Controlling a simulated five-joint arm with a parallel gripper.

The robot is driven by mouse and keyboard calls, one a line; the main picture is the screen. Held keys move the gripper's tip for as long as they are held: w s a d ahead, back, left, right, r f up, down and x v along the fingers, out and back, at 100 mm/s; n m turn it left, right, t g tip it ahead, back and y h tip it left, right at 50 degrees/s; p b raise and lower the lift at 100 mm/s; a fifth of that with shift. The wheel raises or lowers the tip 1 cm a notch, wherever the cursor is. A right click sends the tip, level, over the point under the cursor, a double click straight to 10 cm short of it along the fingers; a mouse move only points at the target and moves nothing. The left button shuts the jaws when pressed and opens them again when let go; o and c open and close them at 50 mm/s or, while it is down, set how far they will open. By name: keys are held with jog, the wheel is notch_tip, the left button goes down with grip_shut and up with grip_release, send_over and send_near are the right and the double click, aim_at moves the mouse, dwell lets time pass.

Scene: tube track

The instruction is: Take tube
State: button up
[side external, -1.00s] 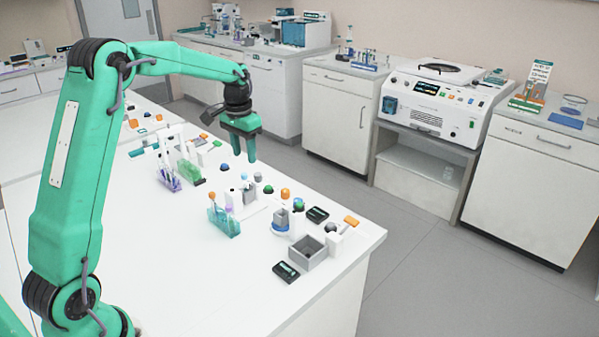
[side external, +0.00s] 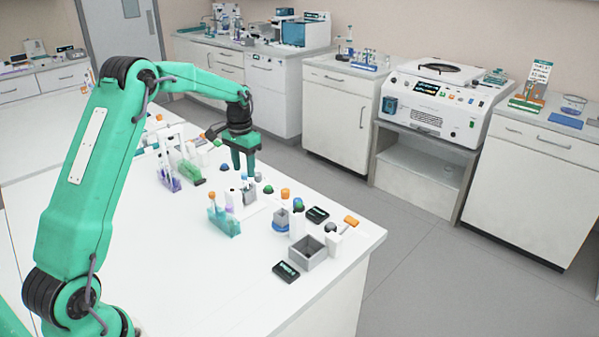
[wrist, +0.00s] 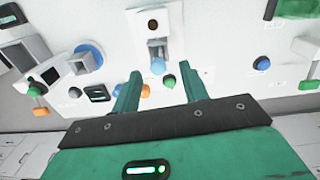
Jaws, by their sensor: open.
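My gripper (side external: 243,170) hangs over the white bench, pointing down, with its jaws open and nothing visible between them. In the side view it is just behind a small grey holder (side external: 249,194) on a white base. Tubes stand in a teal rack (side external: 224,222) in front, and in purple (side external: 170,181) and green (side external: 190,174) racks to the left. I cannot tell which tube the task means.
A grey open box (side external: 307,254), a dark display device (side external: 286,271) and several coloured knobs sit near the bench's right end. A blue-ringed grey holder (side external: 281,222) stands beside them. The bench front (side external: 200,285) is clear. A white machine (side external: 436,100) stands across the floor.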

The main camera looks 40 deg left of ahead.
aim_at(244, 174)
jog(key=shift+f, duration=0.1)
jog(key=shift+s+d+f, duration=0.1)
jog(key=shift+f, duration=2.4)
jog(key=shift+c, duration=0.4)
jog(key=c, duration=0.8)
